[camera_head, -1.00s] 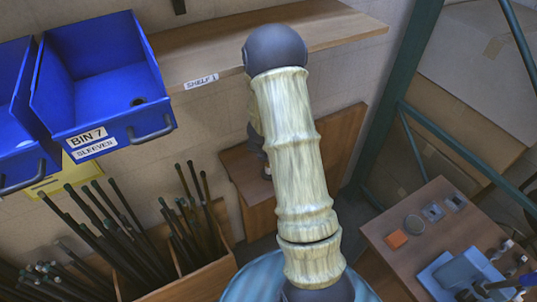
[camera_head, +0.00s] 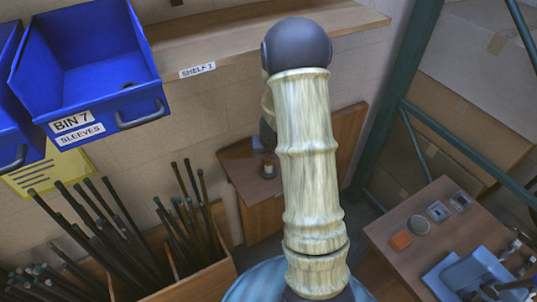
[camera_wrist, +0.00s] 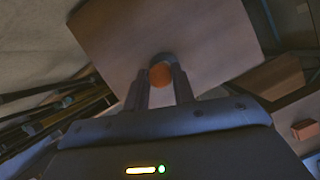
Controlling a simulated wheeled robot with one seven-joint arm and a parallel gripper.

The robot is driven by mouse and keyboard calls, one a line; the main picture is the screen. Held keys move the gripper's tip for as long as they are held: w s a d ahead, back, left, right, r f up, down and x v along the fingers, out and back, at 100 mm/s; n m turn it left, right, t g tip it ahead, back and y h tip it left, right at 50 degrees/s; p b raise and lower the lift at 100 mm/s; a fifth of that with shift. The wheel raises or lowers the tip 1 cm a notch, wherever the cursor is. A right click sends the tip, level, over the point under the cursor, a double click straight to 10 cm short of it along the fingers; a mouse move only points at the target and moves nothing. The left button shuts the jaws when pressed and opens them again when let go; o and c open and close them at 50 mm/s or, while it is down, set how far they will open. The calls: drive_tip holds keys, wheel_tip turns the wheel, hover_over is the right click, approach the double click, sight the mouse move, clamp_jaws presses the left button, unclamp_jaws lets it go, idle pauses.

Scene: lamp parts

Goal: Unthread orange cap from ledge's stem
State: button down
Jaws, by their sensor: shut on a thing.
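The orange cap (camera_wrist: 160,76) shows in the wrist view between the tips of my gripper (camera_wrist: 161,84), which is shut on it. A dark rounded piece (camera_wrist: 162,60) shows just beyond the cap; I cannot tell whether it is the stem or whether the cap is still threaded on it. The brown ledge (camera_wrist: 190,35) fills the space behind. In the head view the wooden ledge (camera_head: 262,215) stands against the wall, partly behind my arm.
Blue bins (camera_head: 90,70) hang at the upper left beside a shelf (camera_head: 230,40). Dark rods stand in a wooden rack (camera_head: 200,270) left of the ledge. A green metal frame (camera_head: 385,110) rises at the right, near a brown table (camera_head: 400,265) with small parts.

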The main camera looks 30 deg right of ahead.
drive_tip(key=shift+n+y, duration=0.4)
drive_tip(key=shift+n, duration=0.6)
drive_tip(key=shift+b, duration=0.3)
drive_tip(key=shift+d+n+y+b, duration=0.15)
drive_tip(key=shift+n+y+b, duration=0.25)
drive_tip(key=shift+n, duration=0.7)
drive_tip(key=n+y, duration=0.1)
drive_tip(key=n, duration=0.3)
drive_tip(key=shift+r+n+y, duration=0.1)
drive_tip(key=shift+n+y, duration=0.2)
drive_tip(key=shift+y, duration=0.1)
drive_tip(key=shift+p, duration=0.3)
drive_tip(key=n, duration=0.2)
drive_tip(key=n+g+y+p, duration=0.1)
drive_tip(key=n, duration=0.1)
drive_tip(key=shift+w+d+r, duration=0.1)
drive_tip(key=shift+d, duration=0.05)
drive_tip(key=shift+n+g+y+p, duration=0.45)
drive_tip(key=shift+n+p, duration=0.3)
drive_tip(key=shift+n, duration=0.65)
